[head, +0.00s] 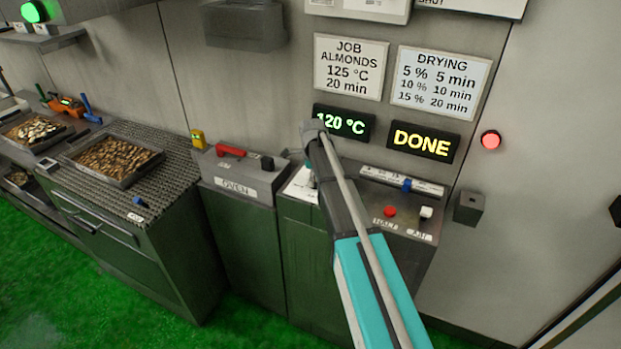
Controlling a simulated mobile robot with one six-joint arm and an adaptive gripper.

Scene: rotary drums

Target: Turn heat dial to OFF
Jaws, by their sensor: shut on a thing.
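My arm reaches up from the bottom right to the control panel below the green 120 °C display (344,123). My gripper (310,176) points down at the white dial plate (297,187), partly hidden behind my own arm. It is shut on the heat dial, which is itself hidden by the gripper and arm. The dial's pointer and its OFF mark cannot be read from here.
Right of my arm are a blue slider (407,184), a red button (390,211) and a white switch (427,212). The oven box (237,175) with a red handle stands left.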

